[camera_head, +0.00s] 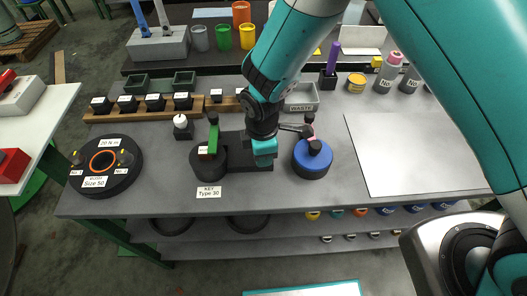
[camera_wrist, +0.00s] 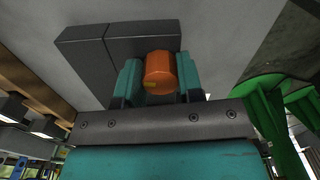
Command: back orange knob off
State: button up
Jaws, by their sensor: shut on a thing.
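An orange knob (camera_wrist: 160,68) shows in the wrist view between the two teal fingers of my gripper (camera_wrist: 158,80). The fingers are shut on its sides. A dark grey block (camera_wrist: 85,65) lies close behind the knob; I cannot tell whether they touch. In the head view my gripper (camera_head: 264,150) points down over the dark base (camera_head: 236,160) in the middle of the table and hides the knob. No second orange knob can be made out.
Left of my gripper stands a black round holder (camera_head: 208,165) with a green handle (camera_head: 213,137). To the right is a blue-topped round part (camera_head: 313,157). A black disc (camera_head: 106,165) lies at far left. A white sheet (camera_head: 410,150) leaves free room at right.

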jog(key=o, duration=0.9)
notch_tip(320, 180, up, 17)
jog(key=shift+r+b, duration=0.2)
jog(key=shift+b, duration=1)
jog(key=s+d+r+m+y, duration=0.1)
jog(key=s+d+r+m, duration=0.2)
jog(key=s+d+m, duration=0.1)
jog(key=s+d+r+m+y, duration=0.1)
jog(key=s+d+r+m, duration=0.2)
jog(key=s, duration=0.4)
jog(key=s+d+r+m+y, duration=0.2)
jog(key=s+d+r+m, duration=0.1)
jog(key=s+d+m, duration=0.1)
jog(key=shift+s+d+r+m, duration=0.2)
jog(key=shift+s+m, duration=0.1)
jog(key=shift+s, duration=0.1)
jog(key=shift+s+d+r+m, duration=0.15)
jog(key=shift+s+d+m, duration=0.05)
jog(key=shift+s+m, duration=0.15)
